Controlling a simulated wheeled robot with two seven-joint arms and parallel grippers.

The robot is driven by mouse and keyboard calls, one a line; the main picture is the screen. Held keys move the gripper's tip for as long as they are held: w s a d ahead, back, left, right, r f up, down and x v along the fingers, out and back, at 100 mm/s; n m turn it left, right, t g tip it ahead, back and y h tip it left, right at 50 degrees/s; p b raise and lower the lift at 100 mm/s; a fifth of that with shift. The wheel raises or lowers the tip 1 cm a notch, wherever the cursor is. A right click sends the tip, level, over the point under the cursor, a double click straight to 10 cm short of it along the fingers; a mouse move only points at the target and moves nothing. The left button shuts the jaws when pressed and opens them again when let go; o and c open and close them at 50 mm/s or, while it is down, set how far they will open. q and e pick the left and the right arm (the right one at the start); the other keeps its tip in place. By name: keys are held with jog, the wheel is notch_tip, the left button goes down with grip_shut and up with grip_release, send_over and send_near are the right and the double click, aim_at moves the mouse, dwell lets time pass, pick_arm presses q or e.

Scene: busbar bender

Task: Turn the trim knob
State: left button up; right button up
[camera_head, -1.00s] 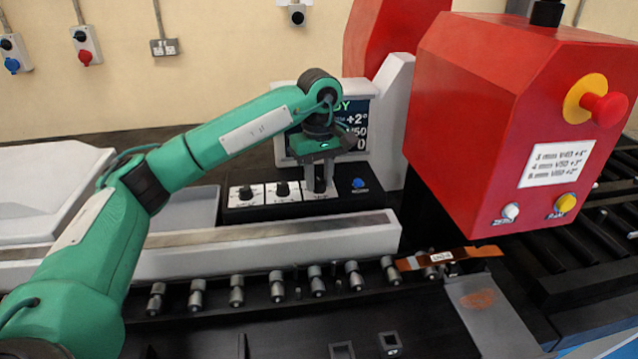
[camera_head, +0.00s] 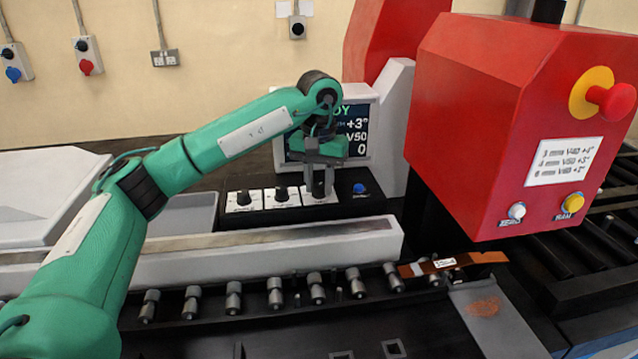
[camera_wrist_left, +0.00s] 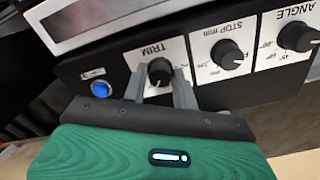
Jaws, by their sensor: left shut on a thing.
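The trim knob (camera_wrist_left: 159,71) is a black dial on a white plate marked TRIM, seen in the left wrist view. My left gripper (camera_wrist_left: 160,88) points at it with one grey finger on each side, shut on the knob. In the head view my left gripper (camera_head: 319,180) reaches down onto the rightmost dial of the panel and mostly hides the knob. The display (camera_head: 358,130) behind it is partly covered by my arm; it reads +3°, V50 and 0. My right gripper is not in view.
The stop knob (camera_head: 282,194) and angle knob (camera_head: 244,197) stand left of the trim knob. A blue button (camera_head: 359,188) is just right of it. A red press housing (camera_head: 470,120) rises at right. A copper bar (camera_head: 470,260) lies near the rollers.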

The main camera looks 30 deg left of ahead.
pick_arm(q)
jog(key=shift+m, duration=0.3)
jog(key=o, duration=1)
jog(key=shift+c, duration=0.2)
jog(key=shift+r, duration=0.15)
